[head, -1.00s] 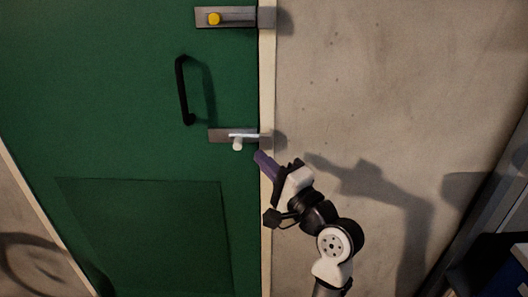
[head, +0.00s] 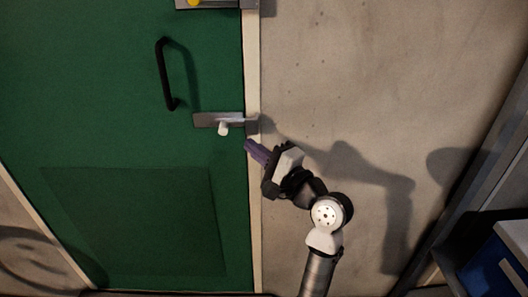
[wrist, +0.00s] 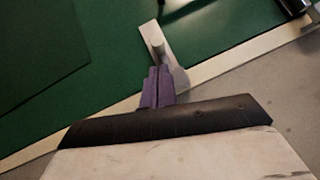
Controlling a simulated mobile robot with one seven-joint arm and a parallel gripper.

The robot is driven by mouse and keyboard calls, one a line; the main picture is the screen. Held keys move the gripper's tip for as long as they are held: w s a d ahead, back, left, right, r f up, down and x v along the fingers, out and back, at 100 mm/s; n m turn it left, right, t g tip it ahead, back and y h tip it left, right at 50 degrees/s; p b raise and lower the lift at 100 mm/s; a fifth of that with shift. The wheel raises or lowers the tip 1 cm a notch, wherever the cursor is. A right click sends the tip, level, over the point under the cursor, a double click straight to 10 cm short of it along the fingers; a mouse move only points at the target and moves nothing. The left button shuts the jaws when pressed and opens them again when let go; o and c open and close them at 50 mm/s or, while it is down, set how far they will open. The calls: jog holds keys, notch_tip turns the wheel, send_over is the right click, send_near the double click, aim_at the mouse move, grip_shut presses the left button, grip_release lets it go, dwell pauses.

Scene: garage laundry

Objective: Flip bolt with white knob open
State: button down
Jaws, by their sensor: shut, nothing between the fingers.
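The bolt with the white knob (head: 223,128) is on the green door (head: 120,140), on a grey plate (head: 205,119) near the door's right edge. Its bar reaches right to the pale frame. My gripper (head: 248,146) is just below and right of the knob, apart from it in the head view, with its purple fingers shut and empty.
A black pull handle (head: 165,75) is above the bolt. A second bolt with a yellow knob (head: 193,2) is at the top edge. A bare concrete wall (head: 350,70) lies right of the frame, and a blue and white box (head: 495,270) is at lower right.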

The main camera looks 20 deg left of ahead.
aim_at(240, 137)
jog(key=p+x, duration=0.1)
jog(key=x, duration=0.4)
jog(key=a, duration=0.1)
jog(key=s+a+p, duration=0.1)
jog(key=a, duration=0.1)
jog(key=shift+a, duration=0.25)
jog(key=shift+s, duration=0.15)
dwell(0.5)
